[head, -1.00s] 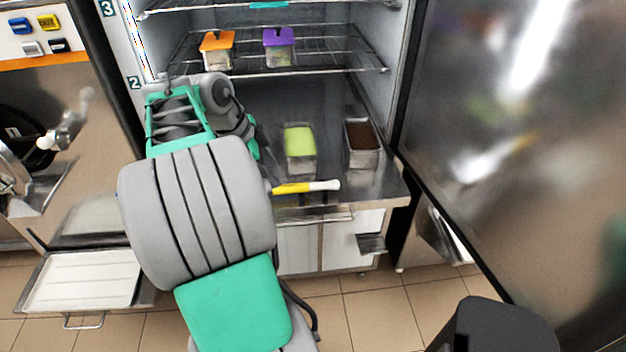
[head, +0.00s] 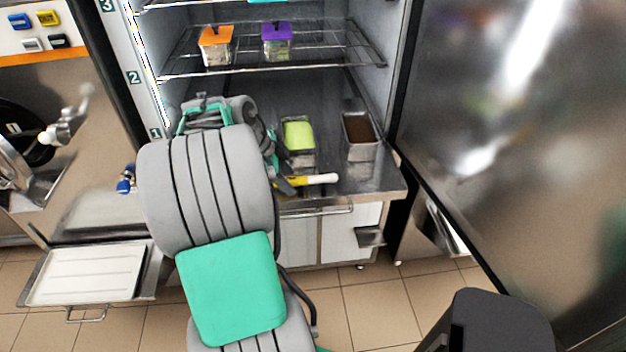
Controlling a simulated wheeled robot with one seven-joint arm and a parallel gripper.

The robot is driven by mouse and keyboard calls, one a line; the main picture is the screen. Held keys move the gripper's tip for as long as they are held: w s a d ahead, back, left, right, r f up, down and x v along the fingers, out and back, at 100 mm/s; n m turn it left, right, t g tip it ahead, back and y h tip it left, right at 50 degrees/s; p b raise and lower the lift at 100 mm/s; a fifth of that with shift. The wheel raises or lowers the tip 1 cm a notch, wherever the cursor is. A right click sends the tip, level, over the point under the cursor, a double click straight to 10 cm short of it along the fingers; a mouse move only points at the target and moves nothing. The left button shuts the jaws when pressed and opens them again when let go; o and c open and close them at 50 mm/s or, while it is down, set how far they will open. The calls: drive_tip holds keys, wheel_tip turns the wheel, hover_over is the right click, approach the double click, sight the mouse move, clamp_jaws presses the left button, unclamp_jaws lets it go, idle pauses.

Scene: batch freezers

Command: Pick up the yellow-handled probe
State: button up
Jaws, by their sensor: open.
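The yellow-handled probe (head: 318,179) lies on the fridge's metal bottom surface, near its front edge. Its white end points right, and its yellow handle is partly covered at the left by my gripper. My gripper (head: 281,177) is at the left end of the handle, mostly hidden behind my own arm. One dark finger shows beside the yellow part. The jaws are open; whether they touch or straddle the handle cannot be told.
A metal pan with green contents (head: 298,135) stands just behind the probe, and a pan with brown contents (head: 360,131) to its right. Orange-lidded (head: 216,46) and purple-lidded (head: 277,42) containers sit on the wire shelf above. The open door (head: 500,170) bounds the right.

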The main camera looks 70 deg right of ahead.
drive_tip(key=shift+w+d+f+b, duration=0.1)
drive_tip(key=shift+f+b, duration=0.15)
drive_tip(key=shift+b, duration=0.05)
idle(0.4)
drive_tip(key=shift+c, duration=0.6)
clamp_jaws()
